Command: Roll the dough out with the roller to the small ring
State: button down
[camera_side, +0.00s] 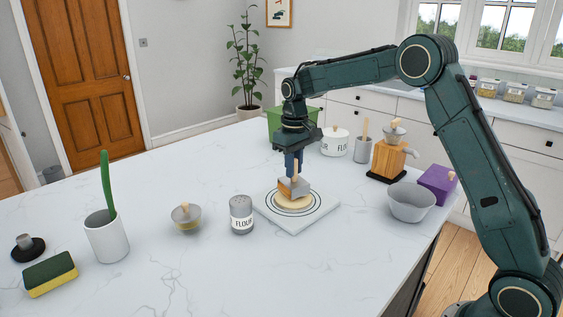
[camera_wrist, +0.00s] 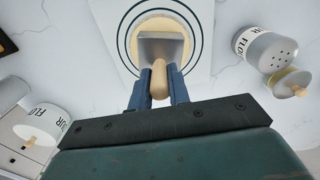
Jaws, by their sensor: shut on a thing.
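My gripper (camera_side: 293,172) is shut on the light wooden handle of a tool with a grey head (camera_side: 294,186), which I take to be the roller. In the wrist view the handle (camera_wrist: 159,78) stands between my two blue fingers, and the grey head (camera_wrist: 160,47) is beyond it. The head is over the pale round dough (camera_side: 291,203) and seems to touch it, hiding its middle. The dough lies on a white board (camera_side: 318,215) with dark concentric rings. Its edge (camera_wrist: 198,33) is close to the small ring; whether it meets the ring all round I cannot tell.
A grey bowl (camera_side: 411,203), purple box (camera_side: 438,184) and wooden grinder (camera_side: 390,157) stand to the right. Behind are a flour canister (camera_side: 334,143) and green box (camera_side: 284,122).

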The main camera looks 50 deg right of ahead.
jog(key=shift+f, duration=0.15)
jog(key=shift+a, duration=0.1)
jog(key=shift+w+a, duration=0.15)
jog(key=shift+a, duration=0.6)
dwell(0.3)
jog(key=shift+w+a, duration=0.2)
jog(key=shift+a, duration=0.3)
jog(key=shift+d, duration=0.2)
jog(key=shift+s+d+f, duration=0.1)
jog(key=shift+s+d, duration=0.1)
jog(key=shift+d, duration=0.4)
jog(key=shift+s+d+f, duration=0.1)
jog(key=shift+s+d, duration=0.1)
jog(key=shift+d, duration=0.4)
